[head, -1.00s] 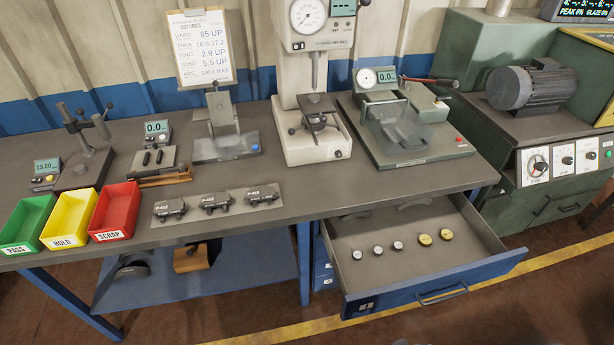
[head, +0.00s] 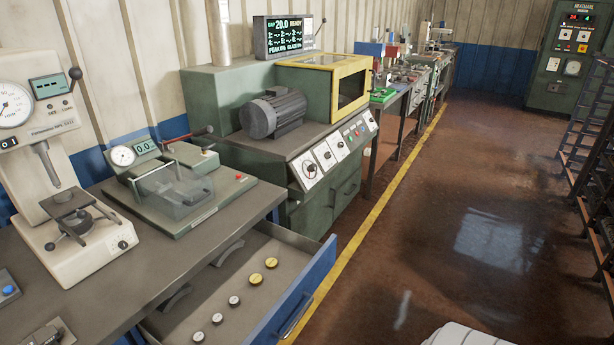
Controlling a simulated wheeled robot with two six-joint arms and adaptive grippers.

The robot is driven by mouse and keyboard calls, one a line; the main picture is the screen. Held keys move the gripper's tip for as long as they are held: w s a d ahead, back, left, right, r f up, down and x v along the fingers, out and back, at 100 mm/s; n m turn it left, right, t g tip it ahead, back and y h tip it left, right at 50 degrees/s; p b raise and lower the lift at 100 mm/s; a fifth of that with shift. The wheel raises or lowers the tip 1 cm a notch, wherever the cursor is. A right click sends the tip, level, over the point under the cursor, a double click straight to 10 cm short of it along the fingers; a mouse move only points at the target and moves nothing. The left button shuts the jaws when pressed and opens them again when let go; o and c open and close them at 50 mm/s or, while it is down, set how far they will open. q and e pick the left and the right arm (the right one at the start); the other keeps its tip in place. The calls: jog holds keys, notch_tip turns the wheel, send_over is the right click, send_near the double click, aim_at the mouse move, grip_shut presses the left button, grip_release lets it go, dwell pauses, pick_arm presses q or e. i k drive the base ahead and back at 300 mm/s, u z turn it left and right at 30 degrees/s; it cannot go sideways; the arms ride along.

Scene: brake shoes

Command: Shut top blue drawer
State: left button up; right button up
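The top blue drawer (head: 298,300) is pulled well out from under the workbench. Its blue front with a metal handle (head: 295,314) faces the aisle at the lower middle of the head view. Inside lie several small round weights, some silver and two yellow (head: 263,271), and dark curved pieces (head: 228,252) at the back, by the bench edge. The drawer's near end is cut off by the bottom of the picture. Neither gripper shows in the head view.
The grey workbench (head: 112,274) carries a white dial tester (head: 85,235) and a green gauge fixture (head: 205,205). A green machine with a motor (head: 272,115) stands just beyond the drawer. The brown floor (head: 440,230) is open to the right, with a dark rack (head: 590,150) at the far right.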

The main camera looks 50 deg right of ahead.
aim_at(264, 313)
jog(key=z, duration=2.6)
jog(key=i, duration=0.8)
jog(key=u, duration=2.35)
